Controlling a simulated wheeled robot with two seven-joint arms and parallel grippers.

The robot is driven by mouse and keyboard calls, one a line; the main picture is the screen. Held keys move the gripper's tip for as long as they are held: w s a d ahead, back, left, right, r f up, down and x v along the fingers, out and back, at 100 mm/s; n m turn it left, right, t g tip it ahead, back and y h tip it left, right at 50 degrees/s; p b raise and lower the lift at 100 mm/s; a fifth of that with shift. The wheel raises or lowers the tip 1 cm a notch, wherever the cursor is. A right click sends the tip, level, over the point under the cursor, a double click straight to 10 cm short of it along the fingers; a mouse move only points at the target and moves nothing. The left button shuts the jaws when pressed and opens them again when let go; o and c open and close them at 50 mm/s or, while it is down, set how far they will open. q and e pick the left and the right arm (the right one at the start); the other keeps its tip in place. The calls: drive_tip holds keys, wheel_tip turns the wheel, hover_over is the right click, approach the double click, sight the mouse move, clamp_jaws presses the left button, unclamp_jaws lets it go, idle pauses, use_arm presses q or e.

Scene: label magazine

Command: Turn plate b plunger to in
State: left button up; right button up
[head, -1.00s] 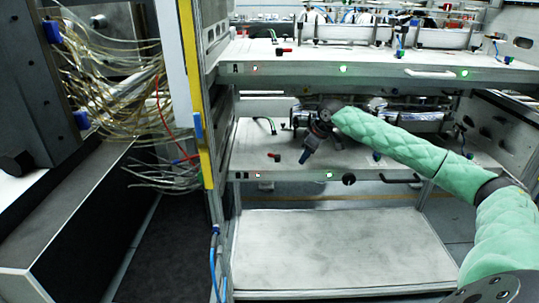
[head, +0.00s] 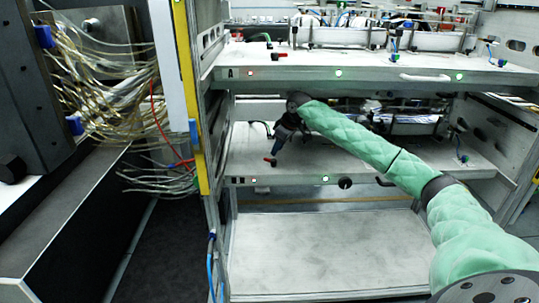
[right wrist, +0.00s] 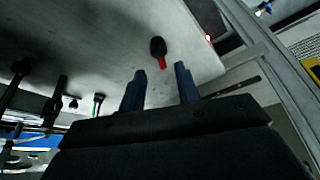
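Plate B (head: 330,160) is the lower shelf plate, under plate A. Its plunger (head: 270,161), a small knob in black and red, stands near the plate's front left edge. In the right wrist view the plunger (right wrist: 158,48) shows a black head and a red part, just beyond the fingertips. My right gripper (head: 274,152) is close above and beside the plunger in the head view. In the wrist view its two blue fingers (right wrist: 160,69) are apart with nothing between them, so it is open. My left gripper is in neither view.
Plate A (head: 370,65) lies above the arm, with its own red plunger (head: 279,56). A yellow-edged post (head: 190,110) and loose wires (head: 115,100) are to the left. The lower shelf (head: 325,250) is bare.

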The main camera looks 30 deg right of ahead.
sight(268, 159)
drive_tip(key=shift+w+a+r, duration=0.1)
drive_tip(key=shift+w+a, duration=0.3)
drive_tip(key=shift+w, duration=0.35)
drive_tip(key=x, duration=0.3)
drive_tip(key=shift+f, duration=0.25)
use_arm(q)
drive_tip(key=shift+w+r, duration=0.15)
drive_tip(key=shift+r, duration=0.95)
use_arm(e)
drive_tip(key=shift+x, duration=0.85)
drive_tip(key=shift+w, duration=0.1)
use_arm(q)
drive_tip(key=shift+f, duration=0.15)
use_arm(e)
clamp_jaws()
